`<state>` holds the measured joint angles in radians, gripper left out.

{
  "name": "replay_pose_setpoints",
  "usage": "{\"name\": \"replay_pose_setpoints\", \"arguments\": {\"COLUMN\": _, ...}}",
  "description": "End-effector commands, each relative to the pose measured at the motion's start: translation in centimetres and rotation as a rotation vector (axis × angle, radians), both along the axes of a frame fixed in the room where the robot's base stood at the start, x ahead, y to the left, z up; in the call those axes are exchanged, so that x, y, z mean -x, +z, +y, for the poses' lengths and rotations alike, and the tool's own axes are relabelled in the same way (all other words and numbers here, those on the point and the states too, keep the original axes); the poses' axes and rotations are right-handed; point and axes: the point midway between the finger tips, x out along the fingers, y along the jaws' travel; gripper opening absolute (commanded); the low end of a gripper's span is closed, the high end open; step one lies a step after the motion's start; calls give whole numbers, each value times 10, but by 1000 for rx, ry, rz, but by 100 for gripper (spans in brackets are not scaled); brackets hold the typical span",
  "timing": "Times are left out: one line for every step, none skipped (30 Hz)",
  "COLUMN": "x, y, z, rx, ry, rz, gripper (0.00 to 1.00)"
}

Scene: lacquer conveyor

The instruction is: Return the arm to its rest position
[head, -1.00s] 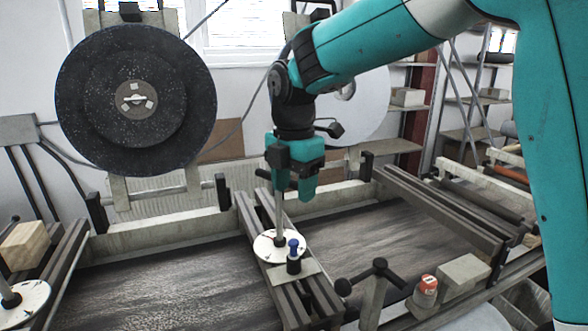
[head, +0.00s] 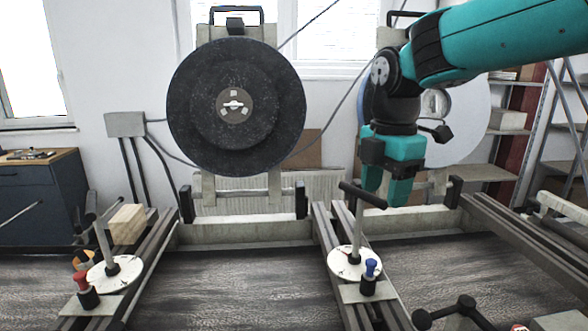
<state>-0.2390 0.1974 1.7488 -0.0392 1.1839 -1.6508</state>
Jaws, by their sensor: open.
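My teal arm comes in from the upper right of the head view. My gripper (head: 386,196) hangs from the dark wrist, pointing down, with teal fingers. It is open, and I see nothing between the fingers. It is above and just behind the black T-handle (head: 362,195) that stands on a white dial (head: 355,263). I cannot tell from this view whether the gripper touches the handle.
A blue-topped knob (head: 371,268) stands beside the dial. At left are another dial (head: 113,274), a red-topped knob (head: 82,283) and a wooden block (head: 127,224). A large dark disc (head: 236,106) stands behind. A blue cabinet (head: 40,210) is far left.

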Motion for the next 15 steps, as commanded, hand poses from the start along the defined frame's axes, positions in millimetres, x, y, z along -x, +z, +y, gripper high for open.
{"name": "replay_pose_setpoints", "arguments": {"x": 14, "y": -1, "z": 2, "rx": -14, "ry": -69, "rz": -3, "gripper": 54}}
{"name": "replay_pose_setpoints", "arguments": {"x": 23, "y": -4, "z": 3, "rx": -25, "ry": -122, "rz": -5, "gripper": 54}}
{"name": "replay_pose_setpoints", "arguments": {"x": 37, "y": -7, "z": 6, "rx": -44, "ry": -203, "rz": -5, "gripper": 54}}
{"name": "replay_pose_setpoints", "arguments": {"x": 48, "y": -9, "z": 8, "rx": -60, "ry": -270, "rz": -4, "gripper": 54}}
{"name": "replay_pose_setpoints", "arguments": {"x": 60, "y": -12, "z": 10, "rx": -78, "ry": -341, "rz": 0, "gripper": 54}}
{"name": "replay_pose_setpoints", "arguments": {"x": 77, "y": -17, "z": 13, "rx": -103, "ry": -436, "rz": 7, "gripper": 54}}
{"name": "replay_pose_setpoints", "arguments": {"x": 89, "y": -20, "z": 16, "rx": -122, "ry": -510, "rz": 16, "gripper": 54}}
{"name": "replay_pose_setpoints", "arguments": {"x": 102, "y": -24, "z": 18, "rx": -143, "ry": -583, "rz": 27, "gripper": 54}}
{"name": "replay_pose_setpoints", "arguments": {"x": 119, "y": -28, "z": 22, "rx": -169, "ry": -678, "rz": 45, "gripper": 54}}
{"name": "replay_pose_setpoints", "arguments": {"x": 131, "y": -32, "z": 24, "rx": -188, "ry": -748, "rz": 61, "gripper": 54}}
{"name": "replay_pose_setpoints", "arguments": {"x": 144, "y": -36, "z": 27, "rx": -207, "ry": -815, "rz": 79, "gripper": 54}}
{"name": "replay_pose_setpoints", "arguments": {"x": 159, "y": -40, "z": 30, "rx": -227, "ry": -900, "rz": 104, "gripper": 54}}
{"name": "replay_pose_setpoints", "arguments": {"x": 169, "y": -44, "z": 32, "rx": -241, "ry": -960, "rz": 123, "gripper": 54}}
{"name": "replay_pose_setpoints", "arguments": {"x": 179, "y": -47, "z": 34, "rx": -254, "ry": -1016, "rz": 142, "gripper": 54}}
{"name": "replay_pose_setpoints", "arguments": {"x": 191, "y": -50, "z": 37, "rx": -269, "ry": -1082, "rz": 168, "gripper": 54}}
